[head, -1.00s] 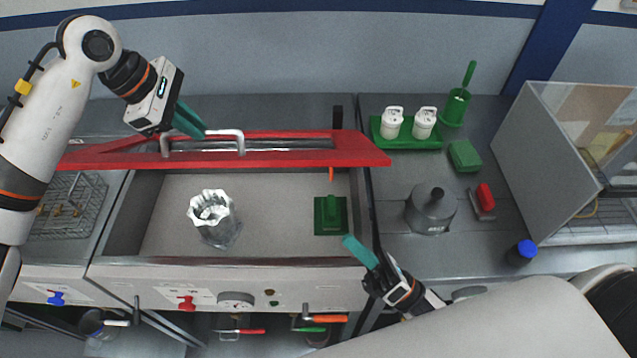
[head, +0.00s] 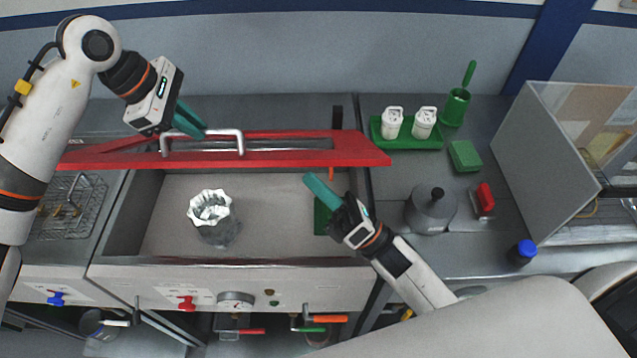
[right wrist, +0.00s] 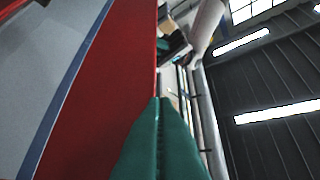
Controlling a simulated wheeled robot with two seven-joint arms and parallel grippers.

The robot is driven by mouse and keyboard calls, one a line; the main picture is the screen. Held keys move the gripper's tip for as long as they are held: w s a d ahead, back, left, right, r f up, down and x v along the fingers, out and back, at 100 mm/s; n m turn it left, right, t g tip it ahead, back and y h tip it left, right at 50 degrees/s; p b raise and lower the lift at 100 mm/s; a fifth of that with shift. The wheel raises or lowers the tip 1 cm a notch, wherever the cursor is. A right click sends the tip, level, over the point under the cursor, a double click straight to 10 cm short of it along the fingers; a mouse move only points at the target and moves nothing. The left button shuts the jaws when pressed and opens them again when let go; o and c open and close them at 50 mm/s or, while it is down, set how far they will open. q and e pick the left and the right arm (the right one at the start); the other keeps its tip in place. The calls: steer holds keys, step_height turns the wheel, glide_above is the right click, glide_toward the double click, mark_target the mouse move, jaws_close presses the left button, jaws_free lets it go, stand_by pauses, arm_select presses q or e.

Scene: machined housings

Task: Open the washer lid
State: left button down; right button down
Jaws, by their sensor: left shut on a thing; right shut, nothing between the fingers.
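The red washer lid (head: 330,156) stands raised along the back of the washer basin (head: 175,235), and the inside of the basin shows below it.
A fluted metal housing (head: 213,215) stands in the basin. A green block (head: 321,216) is partly hidden behind my right gripper. Right of the basin are a green tray (head: 408,142) with two white bottles, a grey canister (head: 431,212) and a grey-walled box (head: 545,165).

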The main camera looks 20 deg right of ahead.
arm_select(q)
steer(key=shift+w+f, duration=0.1)
steer(key=shift+f, duration=0.2)
